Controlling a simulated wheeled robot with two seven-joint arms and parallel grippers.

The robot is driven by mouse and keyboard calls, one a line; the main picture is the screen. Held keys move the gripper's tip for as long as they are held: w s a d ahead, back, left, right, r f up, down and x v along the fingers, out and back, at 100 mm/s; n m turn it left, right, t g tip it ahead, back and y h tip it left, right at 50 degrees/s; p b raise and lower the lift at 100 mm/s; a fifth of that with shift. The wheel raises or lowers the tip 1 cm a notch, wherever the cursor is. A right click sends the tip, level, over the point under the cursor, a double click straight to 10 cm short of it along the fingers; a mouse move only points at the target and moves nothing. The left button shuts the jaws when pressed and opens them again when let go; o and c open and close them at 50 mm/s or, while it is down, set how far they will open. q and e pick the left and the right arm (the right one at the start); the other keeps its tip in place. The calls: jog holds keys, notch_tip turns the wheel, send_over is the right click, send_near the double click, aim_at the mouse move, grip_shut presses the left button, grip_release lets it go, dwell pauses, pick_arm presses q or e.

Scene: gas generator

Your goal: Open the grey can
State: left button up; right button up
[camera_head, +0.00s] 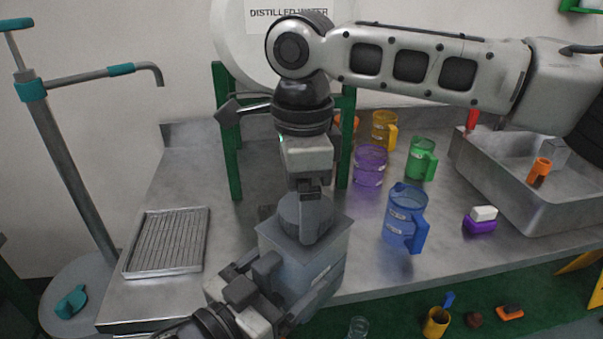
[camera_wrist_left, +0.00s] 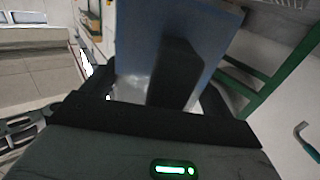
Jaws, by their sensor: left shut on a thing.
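The grey can (camera_head: 330,262) is a boxy container with a round grey cap (camera_head: 305,215) on top, near the front edge of the metal counter. My left gripper (camera_head: 272,288) comes in from the lower left and is shut on the can's near left side. In the left wrist view, the can's flat blue-grey wall (camera_wrist_left: 205,30) stands between the dark fingers. My right gripper (camera_head: 306,190) points straight down at the cap from above. Its fingers are seen nearly edge-on, so whether they hold the cap is unclear.
A blue jug (camera_head: 404,215) stands right of the can, with purple (camera_head: 370,165), green (camera_head: 421,158) and yellow (camera_head: 384,130) jugs behind. A sink (camera_head: 540,205) is at right, a drain tray (camera_head: 168,243) at left. A green stand (camera_head: 228,135) rises behind the can.

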jog(key=shift+f, duration=0.25)
jog(key=shift+c, duration=0.4)
